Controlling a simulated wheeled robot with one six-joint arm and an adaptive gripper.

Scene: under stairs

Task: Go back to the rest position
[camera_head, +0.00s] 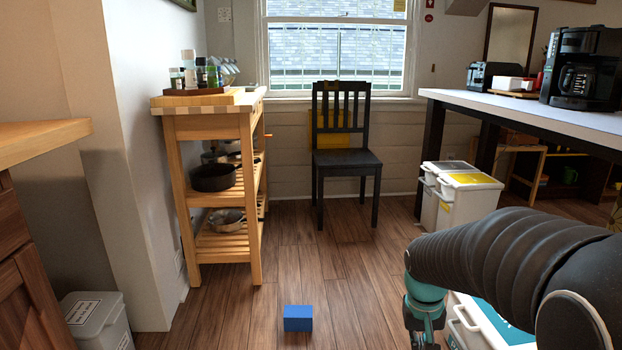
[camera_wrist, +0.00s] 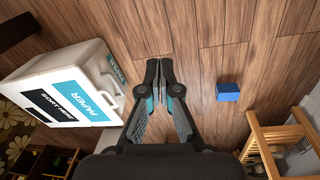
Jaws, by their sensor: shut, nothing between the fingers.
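My gripper (camera_wrist: 159,84) is shut and empty in the wrist view, pointing down over the wooden floor. In the head view, the lower part of my gripper (camera_head: 424,322) shows at the lower right, below my dark arm; its fingertips are cut off or hard to make out there. A blue block (camera_head: 298,318) lies on the floor at the bottom middle of the head view. The same block (camera_wrist: 228,92) shows to the right of my gripper in the wrist view, apart from it.
A wooden shelf cart (camera_head: 255,190) with pans stands left of centre. A black chair (camera_head: 345,155) stands by the window. White bins (camera_head: 455,200) and a paper bin (camera_wrist: 60,92) stand on the right, near my arm. A grey bin (camera_head: 98,318) is at the lower left. The middle floor is clear.

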